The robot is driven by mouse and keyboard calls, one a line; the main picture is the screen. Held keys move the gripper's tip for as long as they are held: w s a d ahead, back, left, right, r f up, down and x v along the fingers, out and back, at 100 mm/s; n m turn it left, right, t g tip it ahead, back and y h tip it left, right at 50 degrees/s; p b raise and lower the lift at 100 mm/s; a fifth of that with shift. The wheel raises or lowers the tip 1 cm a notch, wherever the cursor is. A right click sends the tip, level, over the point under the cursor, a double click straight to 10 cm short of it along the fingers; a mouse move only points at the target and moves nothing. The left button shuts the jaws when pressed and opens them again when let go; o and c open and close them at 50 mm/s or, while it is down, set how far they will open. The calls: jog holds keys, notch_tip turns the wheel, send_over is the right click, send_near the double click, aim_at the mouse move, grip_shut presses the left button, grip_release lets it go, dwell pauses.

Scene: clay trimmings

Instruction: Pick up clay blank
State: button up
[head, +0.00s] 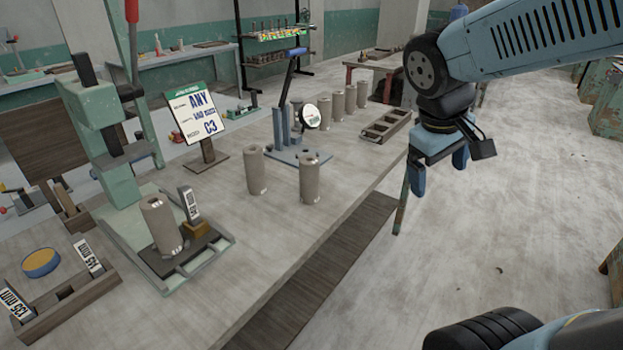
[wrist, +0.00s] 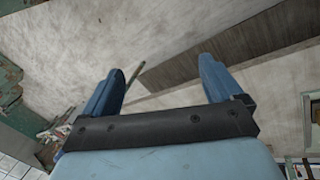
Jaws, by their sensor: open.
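Several grey-brown cylindrical clay blanks stand upright on the workbench in the head view. One blank (head: 254,170) stands mid-bench, and another blank (head: 309,179) stands to its right, closer to the bench edge. A third blank (head: 161,224) stands on the dark plate of the green press. More blanks (head: 350,99) stand in a row toward the back. My gripper (head: 438,176) hangs to the right of the bench edge, open and empty, apart from every blank. In the wrist view my open gripper (wrist: 162,84) shows its two blue fingers with nothing between them; no blank shows there.
A green press (head: 97,115) stands at the left. A sign (head: 196,112), a blue-handled fixture (head: 290,153) and a slotted tray (head: 386,126) stand on the bench. A wooden holder with labels (head: 78,299) is at the lower left.

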jog(key=w+a+f+n+h, duration=0.2)
jog(key=w+f+n+h, duration=0.25)
jog(key=w+n, duration=0.2)
jog(key=n+t+h, duration=0.2)
jog(key=n+t, duration=1.1)
jog(key=n, duration=0.6)
send_near(304, 173)
jog(key=d, duration=0.1)
jog(key=shift+y, duration=0.35)
jog(key=x, duration=0.9)
jog(key=shift+w+a+r, duration=0.15)
jog(key=shift+f+x, duration=0.15)
jog(key=shift+x, duration=1.15)
jog(key=shift+f+x, duration=0.2)
jog(key=shift+x, duration=1.15)
jog(key=c, duration=1.5)
jog(key=shift+r, duration=0.15)
